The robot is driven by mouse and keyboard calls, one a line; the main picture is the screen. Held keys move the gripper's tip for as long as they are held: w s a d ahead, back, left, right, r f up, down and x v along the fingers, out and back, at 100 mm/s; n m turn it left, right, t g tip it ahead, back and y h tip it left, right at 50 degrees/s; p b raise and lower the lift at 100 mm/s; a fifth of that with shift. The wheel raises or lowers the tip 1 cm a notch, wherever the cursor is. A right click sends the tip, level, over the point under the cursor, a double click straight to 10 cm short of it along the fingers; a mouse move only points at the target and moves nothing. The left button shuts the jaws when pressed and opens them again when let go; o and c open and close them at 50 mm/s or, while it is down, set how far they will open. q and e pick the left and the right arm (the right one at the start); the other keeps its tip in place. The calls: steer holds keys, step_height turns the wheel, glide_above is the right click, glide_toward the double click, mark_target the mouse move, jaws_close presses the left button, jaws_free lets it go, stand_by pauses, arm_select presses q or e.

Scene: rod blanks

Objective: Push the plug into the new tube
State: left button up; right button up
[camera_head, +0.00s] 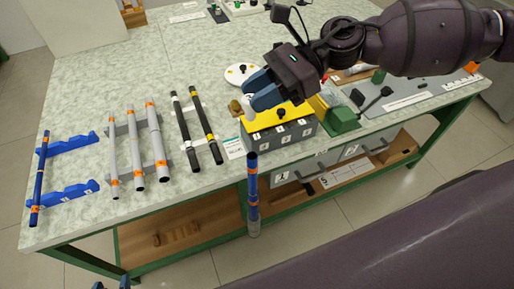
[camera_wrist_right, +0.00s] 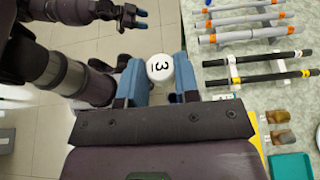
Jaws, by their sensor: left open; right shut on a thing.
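My right gripper (camera_head: 256,102) is shut on a white plug (camera_head: 249,113), above the left end of a grey box with a yellow top. In the right wrist view the plug (camera_wrist_right: 160,68) shows a round white face marked 3 between the blue fingers (camera_wrist_right: 160,85). A blue tube (camera_head: 252,180) with orange bands and a grey lower end stands upright at the table's front edge; the plug is apart from it. Another blue tube (camera_head: 41,180) lies across blue racks at the left. Which tube is new I cannot tell. My left gripper (camera_head: 111,284) is open and empty, mostly cut off below.
Grey tubes (camera_head: 136,150) and black tubes (camera_head: 205,125) lie on holders on the table (camera_head: 75,95). The grey box (camera_head: 297,132) has numbered fronts. Grey bins (camera_head: 295,173) hang below the tabletop.

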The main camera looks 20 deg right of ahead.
step_height(320, 180, down, 15)
steer(key=b, duration=0.1)
stand_by(0.6)
steer(key=shift+f, duration=0.2)
steer(key=o, duration=0.8)
steer(key=shift+c, duration=0.2)
steer(key=shift+o, duration=0.6)
steer(key=shift+r, duration=0.1)
